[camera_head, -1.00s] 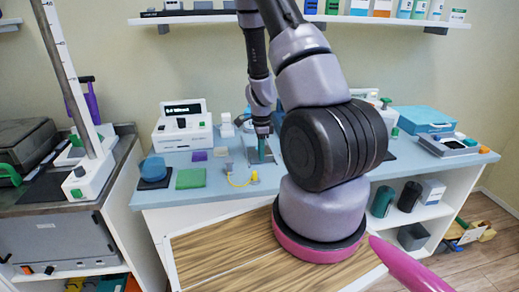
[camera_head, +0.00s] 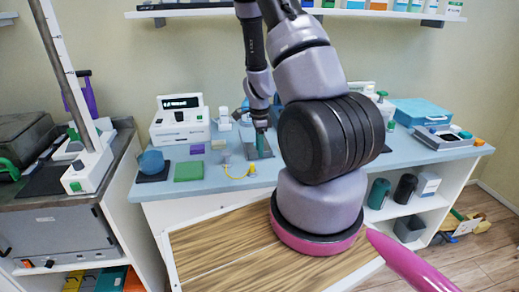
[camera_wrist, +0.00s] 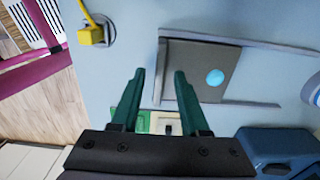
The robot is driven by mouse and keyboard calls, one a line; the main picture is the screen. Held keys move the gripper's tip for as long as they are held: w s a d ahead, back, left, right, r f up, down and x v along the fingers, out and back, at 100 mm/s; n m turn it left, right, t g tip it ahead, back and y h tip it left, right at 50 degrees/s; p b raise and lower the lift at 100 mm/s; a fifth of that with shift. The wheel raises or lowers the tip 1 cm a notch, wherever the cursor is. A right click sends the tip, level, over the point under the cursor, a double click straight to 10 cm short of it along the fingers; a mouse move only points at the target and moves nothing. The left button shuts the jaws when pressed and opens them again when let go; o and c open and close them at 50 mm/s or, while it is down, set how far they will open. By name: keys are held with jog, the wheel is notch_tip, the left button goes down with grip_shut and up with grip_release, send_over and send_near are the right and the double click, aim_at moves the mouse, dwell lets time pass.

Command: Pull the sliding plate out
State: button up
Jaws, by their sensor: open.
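The sliding plate (camera_wrist: 195,60) is a dark grey slab with a light blue round spot, lying between pale rails on the blue-grey table in the wrist view. In the head view the plate (camera_head: 266,153) is small and partly hidden by my gripper (camera_head: 261,143). In the wrist view my gripper (camera_wrist: 159,72) is open, with two green fingers and nothing held. The plate's left edge and a pale upright strip show between the fingertips. The right fingertip overlaps the plate in the picture; I cannot tell whether it touches.
A yellow piece on a cord (camera_head: 251,171) stands near the plate; it also shows in the wrist view (camera_wrist: 91,34). A white device (camera_head: 180,122), a green pad (camera_head: 188,171) and a blue round object (camera_head: 151,162) are to the left. A blue case (camera_head: 421,111) is at the right.

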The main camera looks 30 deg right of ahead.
notch_tip(320, 180, up, 10)
dwell(0.4)
jog(key=shift+r, duration=0.1)
jog(key=s+a+r+n+t+y, duration=0.15)
jog(key=a+r+n, duration=0.25)
jog(key=r, duration=0.6)
jog(key=s+a+r+n+t+y, duration=0.1)
jog(key=s+a+r+n+t, duration=0.2)
jog(key=r, duration=0.6)
jog(key=s+a+r+n+t, duration=0.1)
jog(key=s+a+r+n, duration=0.1)
jog(key=s+r+n, duration=0.3)
jog(key=s+a+r+n+t, duration=0.1)
jog(key=s+a+r+n, duration=0.2)
jog(key=s+r+n, duration=0.2)
notch_tip(320, 180, up, 2)
jog(key=shift+s+a+r+t, duration=0.1)
jog(key=shift+s+a+t, duration=0.25)
jog(key=shift+s, duration=0.8)
jog(key=shift+h, duration=0.25)
